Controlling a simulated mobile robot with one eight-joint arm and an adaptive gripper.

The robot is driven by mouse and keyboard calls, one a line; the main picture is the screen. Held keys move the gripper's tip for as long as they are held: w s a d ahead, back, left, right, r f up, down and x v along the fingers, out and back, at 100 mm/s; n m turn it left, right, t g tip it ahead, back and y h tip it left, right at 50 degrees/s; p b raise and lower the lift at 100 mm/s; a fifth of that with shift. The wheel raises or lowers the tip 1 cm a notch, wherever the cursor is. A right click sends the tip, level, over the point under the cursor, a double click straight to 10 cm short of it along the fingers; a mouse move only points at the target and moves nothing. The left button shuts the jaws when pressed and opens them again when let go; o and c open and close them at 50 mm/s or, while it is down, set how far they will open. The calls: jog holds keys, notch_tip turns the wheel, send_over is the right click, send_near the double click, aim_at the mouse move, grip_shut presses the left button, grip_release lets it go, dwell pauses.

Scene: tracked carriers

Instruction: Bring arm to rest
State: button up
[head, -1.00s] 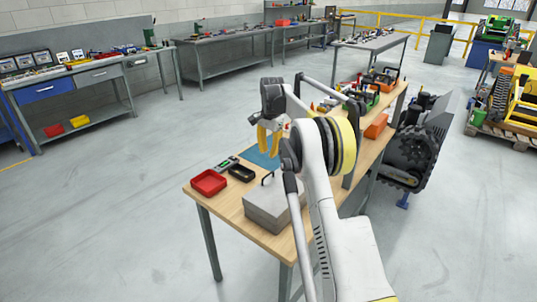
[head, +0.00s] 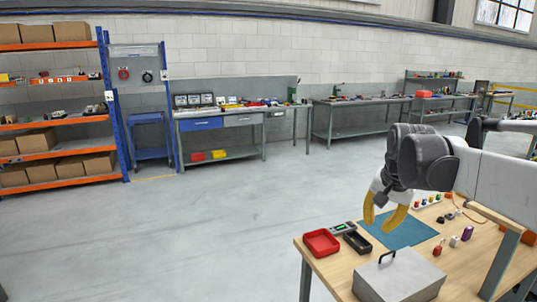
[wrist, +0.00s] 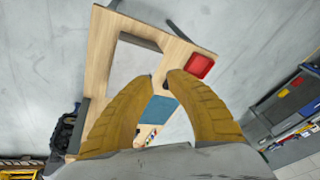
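My arm reaches in from the right in the head view, over a wooden-topped workbench (head: 335,275). My gripper (head: 378,225) hangs from its end with two yellow fingers pointing down. The fingers are apart and nothing is between them. It is above the bench, near a blue mat (head: 405,235). In the wrist view, my gripper (wrist: 160,79) also shows its two curved yellow fingers spread, with the bench below and a clear gap at the tips.
On the bench are a red tray (head: 321,243), a black tray (head: 357,242), a grey case with a handle (head: 400,277) and several small coloured items. Shelving (head: 55,130) and other benches (head: 225,133) stand along the wall. The floor left of the bench is clear.

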jog(key=s+a+f+n+t, duration=0.1)
jog(key=s+a+f+n, duration=0.1)
jog(key=s, duration=0.6)
jog(key=s+a+f+n+t+b, duration=0.1)
jog(key=s+a+f+n, duration=0.1)
jog(key=s+a+f, duration=0.2)
jog(key=s+a+f+n+t, duration=0.1)
jog(key=s+f, duration=0.3)
jog(key=s, duration=0.7)
jog(key=shift+s+a+n+b, duration=0.3)
jog(key=shift+a+n+b, duration=0.1)
jog(key=shift+a+n, duration=0.45)
